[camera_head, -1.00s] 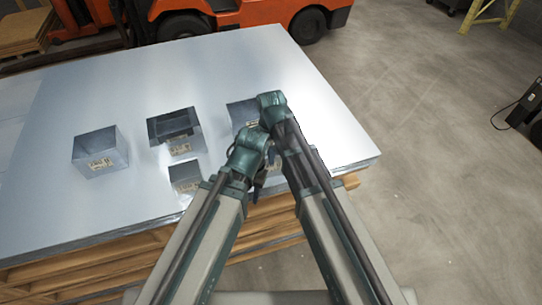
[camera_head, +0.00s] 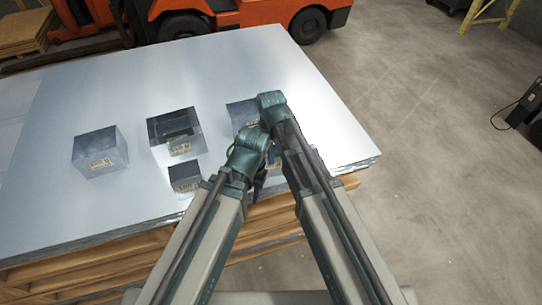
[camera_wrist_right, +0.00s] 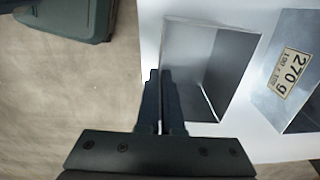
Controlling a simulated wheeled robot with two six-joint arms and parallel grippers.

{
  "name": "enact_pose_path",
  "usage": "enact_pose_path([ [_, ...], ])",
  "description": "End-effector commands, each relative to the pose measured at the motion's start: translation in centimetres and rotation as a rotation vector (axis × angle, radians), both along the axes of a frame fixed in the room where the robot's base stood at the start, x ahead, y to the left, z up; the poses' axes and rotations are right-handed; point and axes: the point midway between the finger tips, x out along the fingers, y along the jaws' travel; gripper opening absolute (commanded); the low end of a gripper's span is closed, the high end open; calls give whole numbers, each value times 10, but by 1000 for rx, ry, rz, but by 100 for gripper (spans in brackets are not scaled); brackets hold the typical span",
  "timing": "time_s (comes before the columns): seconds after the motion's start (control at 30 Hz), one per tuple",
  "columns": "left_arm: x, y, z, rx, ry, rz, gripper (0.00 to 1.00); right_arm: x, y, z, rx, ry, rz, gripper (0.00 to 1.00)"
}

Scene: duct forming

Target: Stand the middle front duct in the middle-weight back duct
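Open-topped square sheet-metal ducts stand on a shiny sheet. In the head view the back ones are left (camera_head: 101,152), middle (camera_head: 175,132) and right (camera_head: 240,113). A smaller front duct (camera_head: 185,177) stands before the middle one; another front duct (camera_head: 273,166) is mostly hidden by my arms. In the right wrist view my right gripper (camera_wrist_right: 159,73) has its fingers close together on either side of one wall of an open duct (camera_wrist_right: 228,58). That duct stands on the sheet. A duct labelled 270 g (camera_wrist_right: 296,72) is beside it. My left gripper's fingers are hidden.
The metal sheet (camera_head: 230,65) lies on a wooden stack (camera_head: 100,268); its front edge is near the front ducts. The far part of the sheet is clear. My two arms are close together over the right front area. An orange forklift (camera_head: 265,14) stands behind.

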Motion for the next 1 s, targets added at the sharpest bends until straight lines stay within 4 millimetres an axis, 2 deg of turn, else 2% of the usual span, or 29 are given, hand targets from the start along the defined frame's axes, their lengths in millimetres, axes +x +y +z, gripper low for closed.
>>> enact_pose_path([
  [0.23, 0, 0, 1, 0, 0, 0, 38, 0, 0, 1, 0, 0, 0, 0],
  [0.37, 0, 0, 8, 0, 0, 0, 38, 0, 0, 8, 0, 0, 0, 0],
  [1.0, 0, 0, 82, 0, 0, 0, 38, 0, 0, 82, 0, 0, 0, 0],
])
